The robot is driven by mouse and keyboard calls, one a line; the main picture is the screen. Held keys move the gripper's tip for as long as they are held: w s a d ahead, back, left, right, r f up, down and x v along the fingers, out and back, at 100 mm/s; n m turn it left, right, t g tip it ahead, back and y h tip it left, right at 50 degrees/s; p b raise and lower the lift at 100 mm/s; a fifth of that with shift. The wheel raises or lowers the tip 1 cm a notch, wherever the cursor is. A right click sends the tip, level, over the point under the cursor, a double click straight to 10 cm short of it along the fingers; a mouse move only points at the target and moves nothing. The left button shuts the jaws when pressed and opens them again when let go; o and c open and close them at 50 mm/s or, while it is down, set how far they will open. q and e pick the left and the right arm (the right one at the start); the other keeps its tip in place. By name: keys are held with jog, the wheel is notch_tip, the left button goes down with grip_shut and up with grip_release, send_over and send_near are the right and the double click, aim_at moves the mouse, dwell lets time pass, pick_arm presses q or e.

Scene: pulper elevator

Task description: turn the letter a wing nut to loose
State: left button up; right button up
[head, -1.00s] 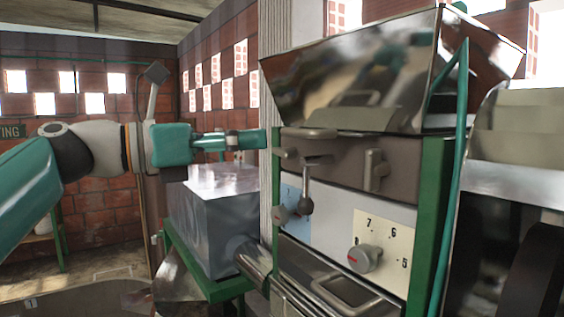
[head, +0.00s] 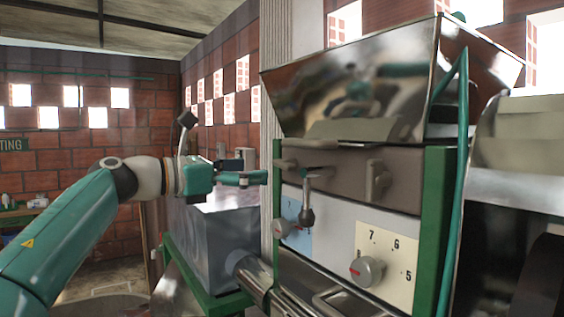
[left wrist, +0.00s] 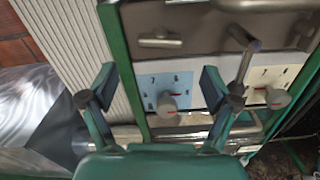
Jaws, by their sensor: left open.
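No letter A is readable. On the machine's brown panel (head: 343,174), one wing-shaped fastener (head: 377,180) stands upright at the right. Another winged piece (head: 285,172) is at the panel's left end; in the left wrist view a crosswise grey bar (left wrist: 160,42) lies on the panel. I cannot tell which piece is nut A. My left gripper (head: 258,178) is just left of the panel, apart from the left piece in the picture. In the left wrist view my left gripper (left wrist: 157,80) is open and empty, its fingers on either side of a blue dial card (left wrist: 183,80). My right gripper is out of view.
A lever (head: 307,200) hangs before the panel. A knob (head: 367,270) sits on a cream dial card (head: 401,260). A steel hopper (head: 350,95) is above. A green post (head: 434,220) and hose (head: 458,180) stand right; a grey box (head: 215,245) is below my left gripper.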

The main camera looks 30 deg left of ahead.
aim_at(282, 167)
pick_arm(q)
jog(key=p+x, duration=0.2)
jog(key=x, duration=0.6)
jog(key=shift+w, duration=0.1)
jog(key=c, duration=1.2)
jog(key=shift+o, duration=0.2)
jog(key=shift+n, duration=0.8)
jog(key=o, duration=1.2)
jog(key=shift+c, duration=0.2)
